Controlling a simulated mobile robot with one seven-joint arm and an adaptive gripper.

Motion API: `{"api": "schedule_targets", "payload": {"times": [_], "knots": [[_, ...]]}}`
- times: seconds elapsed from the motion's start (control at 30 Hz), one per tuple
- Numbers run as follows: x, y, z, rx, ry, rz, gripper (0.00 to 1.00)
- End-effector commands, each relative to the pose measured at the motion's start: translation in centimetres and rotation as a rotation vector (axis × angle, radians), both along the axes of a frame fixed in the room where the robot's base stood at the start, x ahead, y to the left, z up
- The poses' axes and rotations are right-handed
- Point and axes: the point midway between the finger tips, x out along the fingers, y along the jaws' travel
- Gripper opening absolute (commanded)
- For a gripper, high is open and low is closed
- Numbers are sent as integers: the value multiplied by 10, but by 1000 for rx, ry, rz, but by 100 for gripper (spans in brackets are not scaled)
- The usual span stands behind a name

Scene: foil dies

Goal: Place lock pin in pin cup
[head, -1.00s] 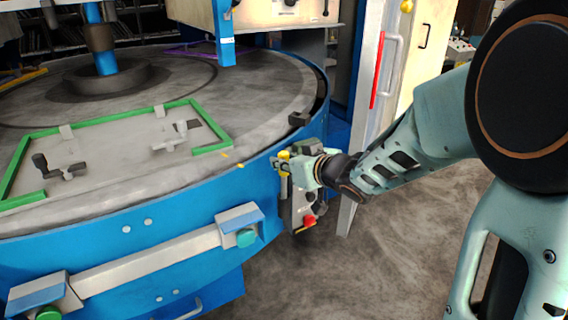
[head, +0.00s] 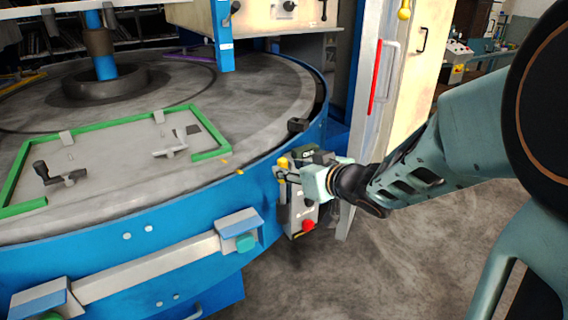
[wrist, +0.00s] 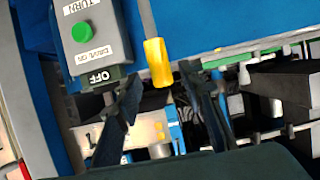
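A yellow-ended pin (head: 283,163), which I take for the lock pin, is at the blue rim of the round table in the head view. In the wrist view its yellow end (wrist: 158,62) hangs below a grey shaft, in front of the blue wall. My gripper (wrist: 165,92) has its two dark fingers spread, with the yellow end just beyond and between their tips. The fingers do not visibly touch it. In the head view my gripper (head: 290,176) is beside the pin, against the control box. I cannot make out the pin cup.
A grey control box (head: 302,210) with a red button hangs on the rim; its green button (wrist: 82,32) shows at upper left in the wrist view. Open floor (head: 400,260) lies right of the table.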

Motion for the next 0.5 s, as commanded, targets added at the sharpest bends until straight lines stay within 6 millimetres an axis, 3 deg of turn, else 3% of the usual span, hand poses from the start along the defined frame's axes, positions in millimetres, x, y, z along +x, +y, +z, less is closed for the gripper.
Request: {"api": "schedule_targets", "payload": {"times": [0.03,0.23,0.5], "knots": [[-9,-7,10,0,-1,-3,36],[-40,-26,24,1,-1,-1,36],[-59,-39,30,1,-1,1,36]]}}
